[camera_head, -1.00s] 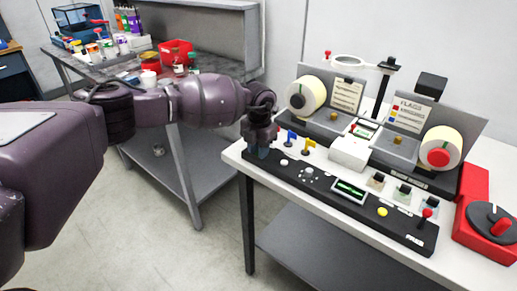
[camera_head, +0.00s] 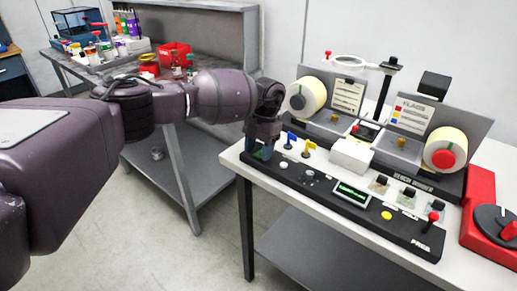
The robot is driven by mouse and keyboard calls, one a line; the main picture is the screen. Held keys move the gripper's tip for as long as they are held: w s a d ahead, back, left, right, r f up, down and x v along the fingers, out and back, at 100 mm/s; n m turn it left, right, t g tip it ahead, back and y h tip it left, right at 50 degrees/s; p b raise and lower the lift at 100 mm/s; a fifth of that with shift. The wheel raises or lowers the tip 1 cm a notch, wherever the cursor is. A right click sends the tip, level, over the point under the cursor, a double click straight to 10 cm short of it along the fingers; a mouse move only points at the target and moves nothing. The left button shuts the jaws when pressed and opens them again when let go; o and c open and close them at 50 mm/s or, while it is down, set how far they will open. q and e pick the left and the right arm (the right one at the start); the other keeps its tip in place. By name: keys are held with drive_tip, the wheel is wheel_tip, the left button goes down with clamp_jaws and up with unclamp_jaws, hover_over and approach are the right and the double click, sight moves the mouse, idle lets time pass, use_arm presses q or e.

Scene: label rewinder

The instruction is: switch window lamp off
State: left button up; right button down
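The label rewinder's black control panel (camera_head: 330,205) lies along the front of the white table. It carries a white button (camera_head: 283,164), a grey knob (camera_head: 308,178), a green-lit display (camera_head: 351,193), a yellow button (camera_head: 386,215) and a red-tipped lever (camera_head: 432,217). A white box (camera_head: 352,154) sits between the two label rolls, with a dark window area (camera_head: 366,131) behind it. I cannot tell which control is the window lamp's. My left gripper (camera_head: 259,155) points down at the panel's left end, beside the blue flag (camera_head: 290,138); its fingers are too small to judge. My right gripper is out of view.
A yellow flag (camera_head: 309,148) stands by the blue one. A red unit with a dial (camera_head: 491,222) is at the right edge. A grey bench (camera_head: 185,95) with bottles and a red bin (camera_head: 175,53) stands behind my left arm.

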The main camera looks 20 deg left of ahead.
use_arm(q)
drive_tip(key=a+v, duration=0.1)
drive_tip(key=v, duration=0.9)
drive_tip(key=shift+d+r, duration=0.35)
drive_tip(key=shift+d, duration=0.15)
drive_tip(key=shift+w, duration=0.1)
